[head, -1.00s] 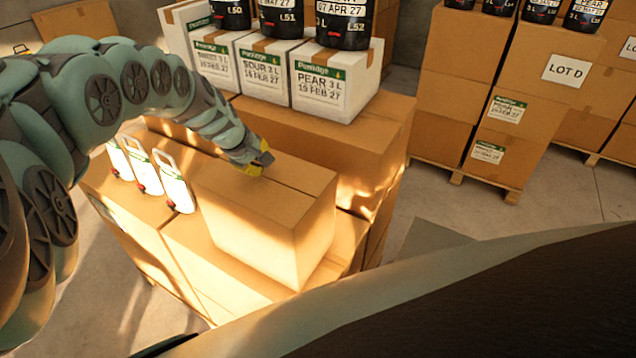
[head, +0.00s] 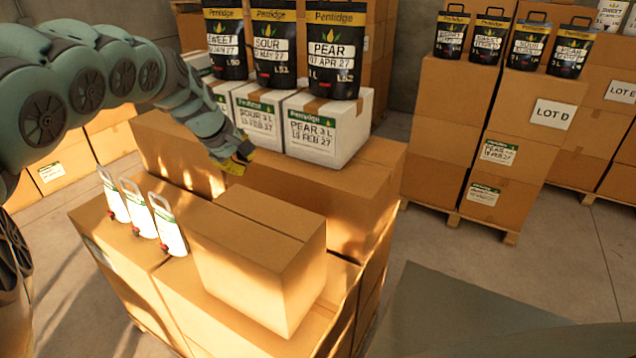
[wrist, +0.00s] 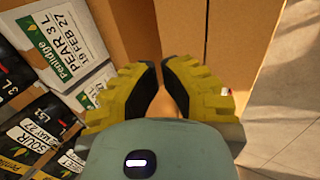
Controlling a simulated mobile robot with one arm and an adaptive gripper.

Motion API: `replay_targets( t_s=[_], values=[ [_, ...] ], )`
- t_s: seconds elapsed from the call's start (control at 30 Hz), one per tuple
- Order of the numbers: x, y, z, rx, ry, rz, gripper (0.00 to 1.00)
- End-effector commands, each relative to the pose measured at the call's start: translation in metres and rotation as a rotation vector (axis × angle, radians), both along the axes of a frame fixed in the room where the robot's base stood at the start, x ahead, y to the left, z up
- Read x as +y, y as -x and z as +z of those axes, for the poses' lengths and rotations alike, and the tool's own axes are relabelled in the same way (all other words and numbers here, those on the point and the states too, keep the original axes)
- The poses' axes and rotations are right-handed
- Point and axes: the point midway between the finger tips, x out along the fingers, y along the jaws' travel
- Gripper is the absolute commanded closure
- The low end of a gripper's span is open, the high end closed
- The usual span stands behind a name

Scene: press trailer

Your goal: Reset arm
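My gripper (head: 240,158) has yellow fingers and hangs at the end of my green-grey segmented arm, which enters from the left in the head view. It appears in front of the white cartons and above the stacked brown boxes. In the wrist view the two yellow fingers (wrist: 161,65) are almost together, with a narrow gap and nothing held between them. A loose brown box (head: 260,245) sits on the stack below and to the right of the gripper, apart from it in the picture.
Three white pouches (head: 170,228) with red taps stand left of the loose box. White cartons (head: 325,130) carry black pouches (head: 335,60) behind the gripper. A pallet stack labelled LOT D (head: 552,114) stands at right. Bare floor (head: 500,260) lies at the lower right.

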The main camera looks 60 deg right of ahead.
Motion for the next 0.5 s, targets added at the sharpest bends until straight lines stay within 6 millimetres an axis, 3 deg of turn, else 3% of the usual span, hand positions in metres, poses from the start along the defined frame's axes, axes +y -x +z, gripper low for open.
replay_targets(
  t_s=[0.2,0.5],
  values=[
    [0.0011,-0.0004,0.0137,0.001,-0.001,0.003,1.0],
    [-0.0006,-0.0002,0.0148,-0.001,0.005,0.001,1.0]
  ],
)
